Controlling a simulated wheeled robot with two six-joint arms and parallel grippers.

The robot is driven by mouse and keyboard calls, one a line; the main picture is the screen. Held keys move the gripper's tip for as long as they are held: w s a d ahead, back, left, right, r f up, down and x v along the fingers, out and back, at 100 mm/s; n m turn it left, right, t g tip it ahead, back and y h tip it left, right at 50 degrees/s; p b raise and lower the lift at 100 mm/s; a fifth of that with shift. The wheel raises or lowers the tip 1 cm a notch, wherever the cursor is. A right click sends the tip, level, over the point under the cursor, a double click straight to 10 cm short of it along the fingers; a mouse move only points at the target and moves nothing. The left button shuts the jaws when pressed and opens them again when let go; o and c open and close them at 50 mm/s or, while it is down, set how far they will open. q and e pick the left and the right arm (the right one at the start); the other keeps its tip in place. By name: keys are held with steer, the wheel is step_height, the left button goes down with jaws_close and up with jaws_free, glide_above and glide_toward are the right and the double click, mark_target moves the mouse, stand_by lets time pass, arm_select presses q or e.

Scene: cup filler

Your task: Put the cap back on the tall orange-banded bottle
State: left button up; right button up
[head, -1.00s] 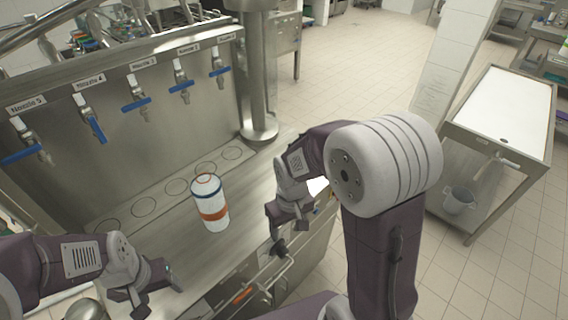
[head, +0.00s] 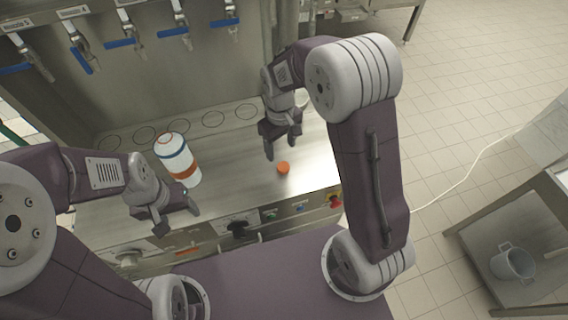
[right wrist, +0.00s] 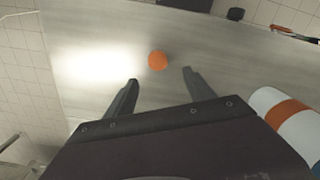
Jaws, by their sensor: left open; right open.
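The tall white bottle (head: 178,160) with an orange band and a blue band stands upright on the steel counter, left of centre in the head view. It also shows at the right edge of the right wrist view (right wrist: 290,117). The orange cap (head: 283,168) lies on the counter to the right of the bottle. In the right wrist view the cap (right wrist: 157,61) is ahead of the fingertips, between their lines. My right gripper (head: 283,152) is open and empty, just behind the cap. My left gripper (head: 178,222) is open and empty, in front of the bottle.
Nozzles with blue levers (head: 174,31) line the wall behind the counter, above a row of marked circles (head: 213,119). Knobs and buttons (head: 299,206) sit on the counter's front. A side table with a grey bucket (head: 513,262) stands at the right.

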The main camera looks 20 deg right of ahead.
mark_target(283, 166)
steer(key=f, duration=0.3)
steer(key=shift+s+d+p, duration=0.25)
steer(key=shift+d+p, duration=0.1)
steer(key=shift+f, duration=0.3)
steer(key=shift+w+a+f, duration=0.1)
steer(key=shift+a+f, duration=0.05)
step_height(283, 166, down, 5)
steer(key=shift+r+p, duration=0.1)
steer(key=shift+p, duration=0.65)
steer(key=shift+f, duration=0.2)
